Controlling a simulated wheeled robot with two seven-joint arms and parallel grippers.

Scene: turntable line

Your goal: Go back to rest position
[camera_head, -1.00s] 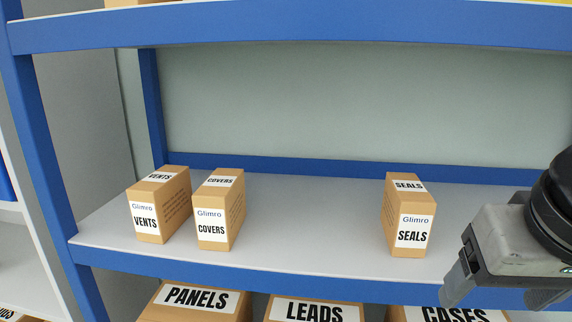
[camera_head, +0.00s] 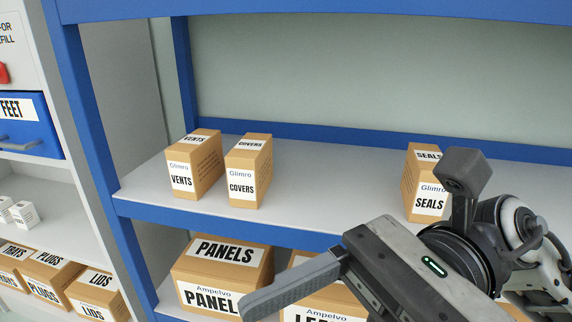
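My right gripper (camera_head: 297,283) comes in from the right at the lower middle, in front of the shelf. One long grey finger points down-left, set at the outer end of the gripper body; the other finger is out of frame. The gripper looks open, and nothing shows in its visible part. It is in front of the PANELS box (camera_head: 222,275) and the LEADS box (camera_head: 325,308), covering part of the LEADS box. My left gripper is not in view.
The blue-edged shelf (camera_head: 320,190) holds a VENTS box (camera_head: 196,165), a COVERS box (camera_head: 248,172) and a SEALS box (camera_head: 422,180), partly behind my arm. Its middle is clear. At left, another rack holds a blue FEET drawer (camera_head: 25,125) and TRAYS, PLUGS and LIDS boxes (camera_head: 95,290).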

